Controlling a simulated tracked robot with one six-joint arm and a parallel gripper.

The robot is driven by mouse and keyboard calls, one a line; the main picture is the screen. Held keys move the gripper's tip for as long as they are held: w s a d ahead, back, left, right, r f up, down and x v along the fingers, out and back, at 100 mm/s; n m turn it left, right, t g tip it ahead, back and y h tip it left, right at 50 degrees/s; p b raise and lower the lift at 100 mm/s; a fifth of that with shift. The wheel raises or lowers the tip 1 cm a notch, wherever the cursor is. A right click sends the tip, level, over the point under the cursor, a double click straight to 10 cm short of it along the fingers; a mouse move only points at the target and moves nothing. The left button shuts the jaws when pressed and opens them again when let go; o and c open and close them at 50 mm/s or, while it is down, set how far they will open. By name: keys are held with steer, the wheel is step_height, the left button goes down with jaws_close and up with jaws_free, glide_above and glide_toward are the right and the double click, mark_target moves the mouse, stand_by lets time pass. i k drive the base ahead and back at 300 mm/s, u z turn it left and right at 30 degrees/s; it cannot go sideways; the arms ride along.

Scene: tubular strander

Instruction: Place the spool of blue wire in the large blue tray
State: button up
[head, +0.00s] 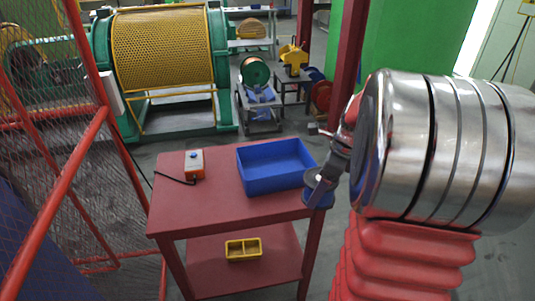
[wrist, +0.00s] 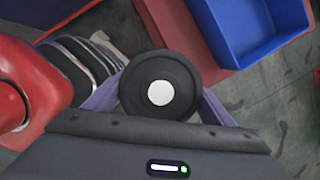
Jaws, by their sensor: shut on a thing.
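The spool (head: 313,177) is in my gripper (head: 319,188), just right of the red table's right edge. In the wrist view, its round black flange (wrist: 137,88) with a white centre faces the camera, between the two bluish fingers (wrist: 160,100). The flange hides most of the wire. The large blue tray (head: 277,178) stands on the table top, left of the spool, and looks empty. Part of the tray also shows at the top right of the wrist view (wrist: 222,38). The spool is outside the tray, apart from it.
A red mesh fence (head: 60,150) stands left. A green and yellow strander (head: 165,50) is behind.

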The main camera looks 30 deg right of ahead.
mark_target(275, 173)
steer(key=i, duration=0.85)
steer(key=z, duration=0.05)
